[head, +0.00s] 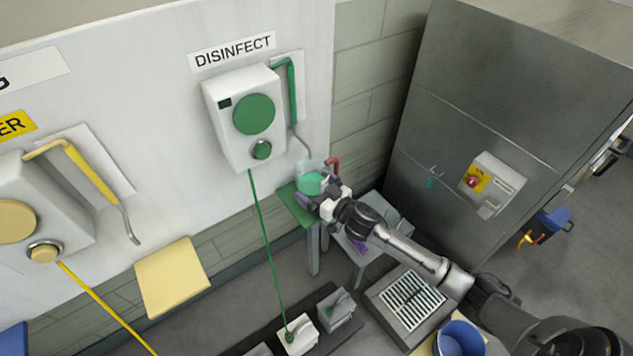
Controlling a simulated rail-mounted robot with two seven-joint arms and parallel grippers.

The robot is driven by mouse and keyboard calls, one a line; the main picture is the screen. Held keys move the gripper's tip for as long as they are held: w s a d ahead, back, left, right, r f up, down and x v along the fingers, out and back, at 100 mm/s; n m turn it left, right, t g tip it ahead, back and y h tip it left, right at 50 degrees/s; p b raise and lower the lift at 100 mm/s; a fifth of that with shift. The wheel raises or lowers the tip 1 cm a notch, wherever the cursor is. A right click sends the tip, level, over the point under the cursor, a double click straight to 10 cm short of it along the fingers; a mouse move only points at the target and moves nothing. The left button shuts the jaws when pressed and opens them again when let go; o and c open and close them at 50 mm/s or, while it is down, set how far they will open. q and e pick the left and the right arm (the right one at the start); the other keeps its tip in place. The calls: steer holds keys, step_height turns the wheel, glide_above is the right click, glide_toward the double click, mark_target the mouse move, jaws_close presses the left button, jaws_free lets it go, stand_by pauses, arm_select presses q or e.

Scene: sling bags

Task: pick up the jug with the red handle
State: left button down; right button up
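The jug (311,183) is clear with green contents and has a red handle (333,164) on its right side. It stands on a small green shelf (290,204) under the green dispenser's spout. My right gripper (320,192) comes in from the right and is at the near side of the jug, covering its lower part. The fingertips are small and partly hidden, so I cannot tell whether they touch the jug or are closed. My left gripper is not in view.
The DISINFECT dispenser (244,117) with its green pipe (292,92) hangs on the wall behind the jug. A yellow shelf (172,278) is at left. A grey side table (372,215) stands beside the green shelf. A metal cabinet (480,110) fills the right. A blue bucket (460,338) is at front.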

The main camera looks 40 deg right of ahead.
steer(key=shift+w+a, duration=0.1)
steer(key=shift+w, duration=0.2)
steer(key=c, duration=0.9)
steer(key=shift+c, duration=0.4)
steer(key=shift+r, duration=0.2)
